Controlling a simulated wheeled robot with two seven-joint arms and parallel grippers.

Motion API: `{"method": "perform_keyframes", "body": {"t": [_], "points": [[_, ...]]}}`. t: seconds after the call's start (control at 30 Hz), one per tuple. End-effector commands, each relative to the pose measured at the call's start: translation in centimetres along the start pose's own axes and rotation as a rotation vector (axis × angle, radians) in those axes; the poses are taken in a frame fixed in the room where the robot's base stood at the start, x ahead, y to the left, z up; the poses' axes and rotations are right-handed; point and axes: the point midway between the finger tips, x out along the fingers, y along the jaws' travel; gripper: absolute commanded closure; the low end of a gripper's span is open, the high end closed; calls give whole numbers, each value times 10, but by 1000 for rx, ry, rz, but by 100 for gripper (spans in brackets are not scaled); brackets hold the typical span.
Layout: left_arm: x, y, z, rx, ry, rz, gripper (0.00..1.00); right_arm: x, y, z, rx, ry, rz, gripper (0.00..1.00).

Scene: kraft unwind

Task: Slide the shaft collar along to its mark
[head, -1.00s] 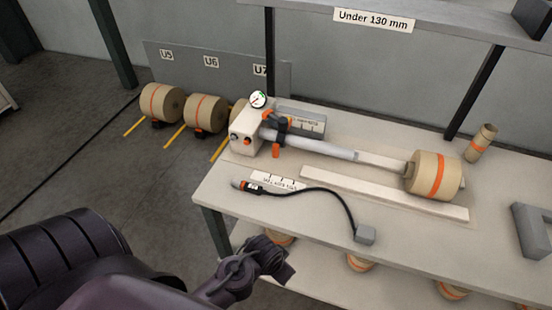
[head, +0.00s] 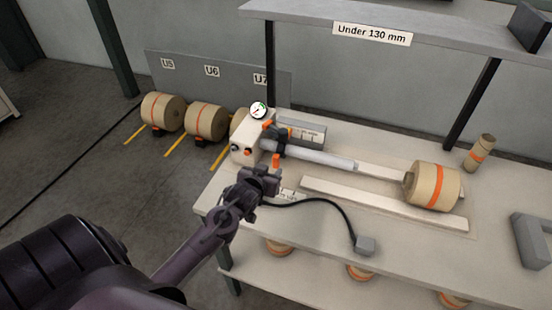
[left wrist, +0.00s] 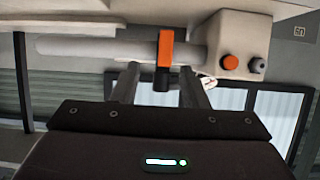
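The shaft collar (head: 281,143) is dark with orange parts and sits around the pale shaft (head: 325,155), close to the white housing (head: 243,140). A light scale plate with marks (head: 307,133) stands behind the shaft; its lettering is too small to read. My left gripper (head: 262,178) is in front of the collar, at the near side of the table. In the left wrist view its two fingers (left wrist: 160,80) are apart. The collar's orange part (left wrist: 165,48) and dark end show between and beyond them; contact cannot be told. My right gripper is not in view.
A shelf (head: 450,35) overhangs the back. A grey bracket (head: 532,245) stands at right.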

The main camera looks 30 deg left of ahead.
Motion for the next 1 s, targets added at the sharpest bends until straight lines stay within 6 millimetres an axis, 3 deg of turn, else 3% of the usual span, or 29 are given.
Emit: {"method": "perform_keyframes", "body": {"t": [0.27,0.6,1.0], "points": [[23,-8,-10,-14,44,-7,60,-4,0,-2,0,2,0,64],[70,-8,-11,-13,42,-6,60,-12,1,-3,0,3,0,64],[85,-8,-10,-12,42,-6,60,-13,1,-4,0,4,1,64]]}}
